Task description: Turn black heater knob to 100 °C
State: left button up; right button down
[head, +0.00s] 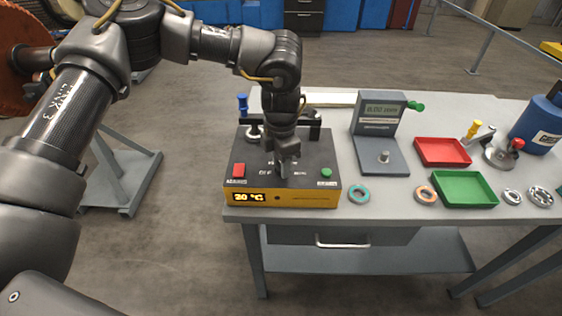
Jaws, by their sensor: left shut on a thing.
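The heater (314,201) is a dark grey and yellow box at the left front of the table, with a red button (238,170), a green button (326,173) and a display (249,197) that reads about 20 °C. My left gripper (283,172) points straight down onto the top panel, between the two buttons. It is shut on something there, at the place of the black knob. The fingers hide the knob and most of its scale. My right gripper is not in view.
Behind the heater panel stand a blue-handled part (242,104) and a black bracket. To the right are a grey gauge with a display (381,108), a red tray (442,152), a green tray (464,188), several rings and a blue container (541,125). A teal ring (359,194) lies close beside the heater.

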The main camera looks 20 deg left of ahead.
pick_arm(q)
jog(key=m, duration=0.5)
jog(key=shift+w+m, duration=0.15)
jog(key=shift+m, duration=0.15)
jog(key=m, duration=0.5)
jog(key=shift+w, duration=0.1)
jog(key=shift+m, duration=0.3)
jog(key=o, duration=1)
notch_tip(320, 180, up, 11)
jog(key=b, duration=0.1)
jog(key=shift+b, duration=0.35)
jog(key=shift+f, duration=0.1)
